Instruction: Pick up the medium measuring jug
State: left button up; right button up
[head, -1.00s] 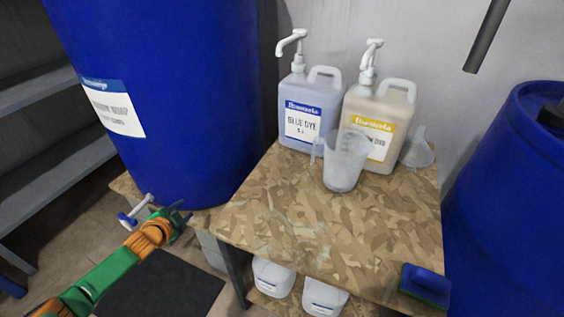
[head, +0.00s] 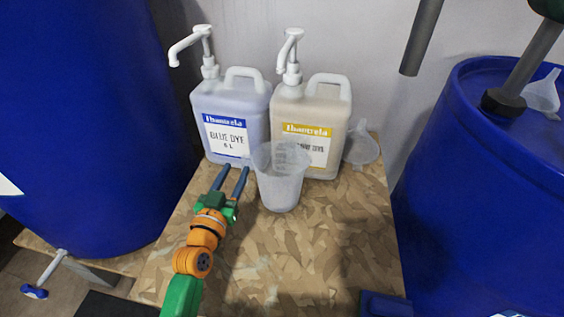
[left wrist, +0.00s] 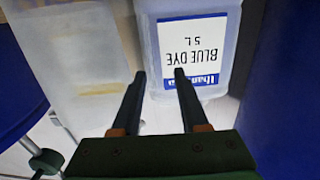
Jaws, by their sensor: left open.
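The measuring jug (head: 281,178) is a clear, frosted, tapered jug standing upright on the wood-chip board table, in front of the dye bottles. It also shows large at the left of the left wrist view (left wrist: 75,70). My left gripper (head: 236,170) is open and empty, just left of the jug, its fingers pointing toward the blue dye bottle (head: 228,115). In the left wrist view the two fingers (left wrist: 160,75) stand apart in front of that bottle's label, with the jug beside them and not between them. My right gripper is not in view.
A yellow-labelled dye bottle (head: 312,115) stands behind the jug, with a clear funnel (head: 362,145) to its right. Large blue drums stand at left (head: 80,120) and right (head: 480,190). A blue sponge-like block (head: 385,304) lies at the table's front right. The board's middle (head: 310,245) is clear.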

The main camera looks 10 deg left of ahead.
pick_arm(q)
jog(key=w+d+b, duration=0.1)
jog(key=w, duration=0.6)
jog(key=shift+d+b, duration=0.3)
jog(key=shift+b, duration=0.1)
jog(key=shift+c, duration=0.5)
grip_shut()
jog(key=shift+f, duration=0.1)
dwell(0.3)
